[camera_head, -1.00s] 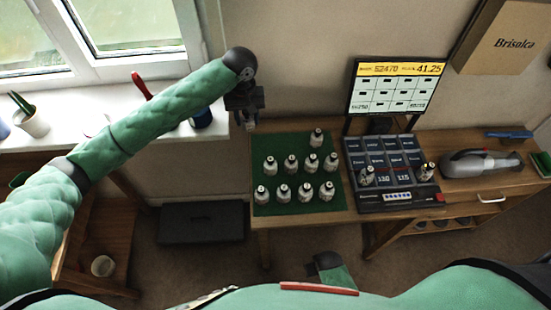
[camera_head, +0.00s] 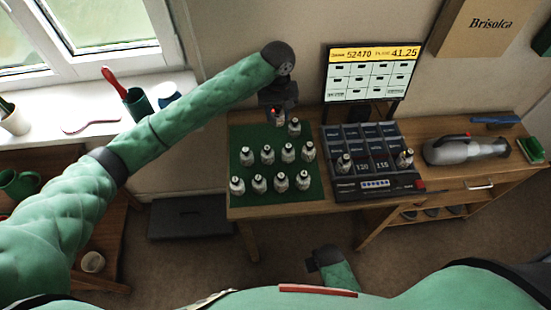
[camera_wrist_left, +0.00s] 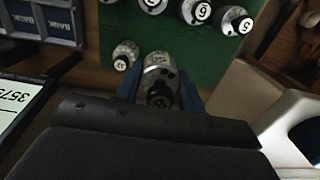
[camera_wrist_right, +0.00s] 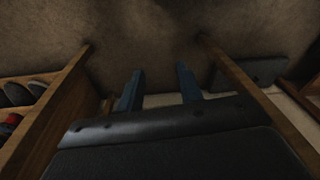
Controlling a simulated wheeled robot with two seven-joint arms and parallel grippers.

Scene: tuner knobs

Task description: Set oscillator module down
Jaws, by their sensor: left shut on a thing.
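My left gripper (camera_head: 279,112) is shut on a silver-grey module with a dark knob (camera_head: 279,121). It is at the back edge of the green mat (camera_head: 240,130), just left of the rearmost standing module (camera_head: 294,128). Several similar modules, such as this one (camera_head: 267,155), stand upright in rows on the mat. My right gripper (camera_wrist_right: 160,85) is open and empty, over the floor.
A dark compartment console (camera_head: 375,185) right of the mat holds two modules (camera_head: 344,164). A screen (camera_head: 372,75) stands behind it. A handheld vacuum (camera_head: 465,149) lies farther right on the wooden desk (camera_head: 300,207). Free mat shows around the back left.

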